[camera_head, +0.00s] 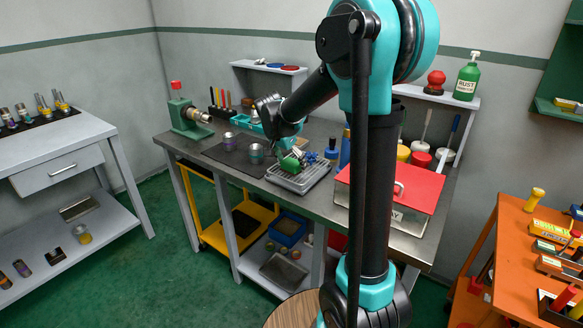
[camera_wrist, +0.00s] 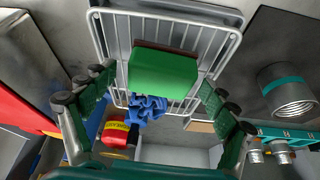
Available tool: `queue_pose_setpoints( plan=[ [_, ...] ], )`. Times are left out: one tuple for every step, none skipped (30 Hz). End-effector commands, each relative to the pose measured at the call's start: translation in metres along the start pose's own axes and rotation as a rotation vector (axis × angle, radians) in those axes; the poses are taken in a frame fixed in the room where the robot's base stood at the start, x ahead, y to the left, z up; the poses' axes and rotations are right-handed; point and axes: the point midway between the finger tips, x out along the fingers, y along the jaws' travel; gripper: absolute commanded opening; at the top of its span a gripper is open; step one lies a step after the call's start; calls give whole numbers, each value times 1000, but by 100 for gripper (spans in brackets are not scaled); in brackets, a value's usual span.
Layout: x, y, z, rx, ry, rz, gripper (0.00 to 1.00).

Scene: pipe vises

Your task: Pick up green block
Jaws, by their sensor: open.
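The green block (camera_wrist: 165,74) has a dark brown edge and lies in a grey wire tray (camera_wrist: 228,17). In the head view the block (camera_head: 290,164) shows at the tray's (camera_head: 301,180) left part, partly crowded by my gripper. My gripper (camera_wrist: 157,92) is open, with one finger at the left and one at the right of the block in the wrist view. No contact with the block is visible. In the head view my gripper (camera_head: 297,151) is just above the tray and its fingers are hard to make out.
A blue knobbly piece (camera_wrist: 147,107) sits against the block. A red-lidded box (camera_head: 409,187) stands right of the tray, blue bottles (camera_head: 332,152) behind it. Metal cylinders (camera_head: 256,154) stand on a dark mat at left, near a green vise (camera_head: 186,118).

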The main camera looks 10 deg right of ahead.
Motion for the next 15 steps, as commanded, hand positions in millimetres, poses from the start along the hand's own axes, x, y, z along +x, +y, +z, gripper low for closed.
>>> queue_pose_setpoints(
  plan=[
    [2, 0, 0, 0, 0, 0, 86],
    [2, 0, 0, 0, 0, 0, 86],
    [2, 0, 0, 0, 0, 0, 86],
    [2, 0, 0, 0, 0, 0, 86],
    [2, 0, 0, 0, 0, 0, 86],
    [2, 0, 0, 0, 0, 0, 86],
    [2, 0, 0, 0, 0, 0, 85],
    [2, 0, 0, 0, 0, 0, 81],
    [2, 0, 0, 0, 0, 0, 76],
    [2, 0, 0, 0, 0, 0, 73],
    [1, 0, 0, 0, 0, 0, 69],
    [1, 0, 0, 0, 0, 0, 64],
    [1, 0, 0, 0, 0, 0, 60],
    [1, 0, 0, 0, 0, 0, 56],
    [1, 0, 0, 0, 0, 0, 51]
  ],
)
